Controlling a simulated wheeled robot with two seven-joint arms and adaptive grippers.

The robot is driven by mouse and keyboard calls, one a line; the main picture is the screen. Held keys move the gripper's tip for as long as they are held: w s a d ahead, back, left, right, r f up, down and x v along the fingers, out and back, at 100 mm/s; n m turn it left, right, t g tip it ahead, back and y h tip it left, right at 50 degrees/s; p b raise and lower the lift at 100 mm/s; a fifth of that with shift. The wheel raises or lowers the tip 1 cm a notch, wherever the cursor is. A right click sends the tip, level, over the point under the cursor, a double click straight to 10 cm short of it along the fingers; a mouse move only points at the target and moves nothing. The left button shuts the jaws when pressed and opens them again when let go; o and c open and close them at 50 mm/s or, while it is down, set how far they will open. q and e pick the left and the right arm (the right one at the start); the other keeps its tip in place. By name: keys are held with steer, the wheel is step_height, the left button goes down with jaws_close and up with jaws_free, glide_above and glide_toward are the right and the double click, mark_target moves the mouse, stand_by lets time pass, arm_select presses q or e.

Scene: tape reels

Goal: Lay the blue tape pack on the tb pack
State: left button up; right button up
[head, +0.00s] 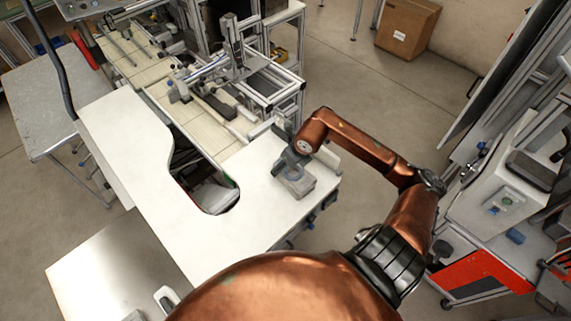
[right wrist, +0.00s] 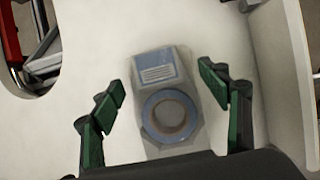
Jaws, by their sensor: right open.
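My right gripper (head: 289,163) is over the right end of the white table. In the right wrist view its green-padded fingers (right wrist: 161,80) are open, one on each side of a grey pack (right wrist: 142,85), with a gap on both sides. The pack has a pale blue label (right wrist: 160,72) with lines on it. A blue tape ring (right wrist: 150,106) with a grey centre shows at its near end. I cannot tell whether the ring is part of this pack or a separate pack lying on it. In the head view the grey pack (head: 300,186) is partly hidden by the gripper. My left gripper is out of view.
The white table (head: 230,232) has a rounded cutout (head: 215,200) left of the gripper. A frame machine (head: 245,75) stands behind. The table surface around the pack is mostly clear. A grey wall-like part (right wrist: 285,70) stands right of it.

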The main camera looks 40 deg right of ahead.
mark_target(295, 173)
steer(key=shift+r, duration=0.1)
steer(key=shift+s+d+r, duration=0.1)
steer(key=shift+r, duration=0.2)
steer(key=b+v, duration=0.1)
steer(key=v, duration=1)
steer(key=shift+r, duration=0.2)
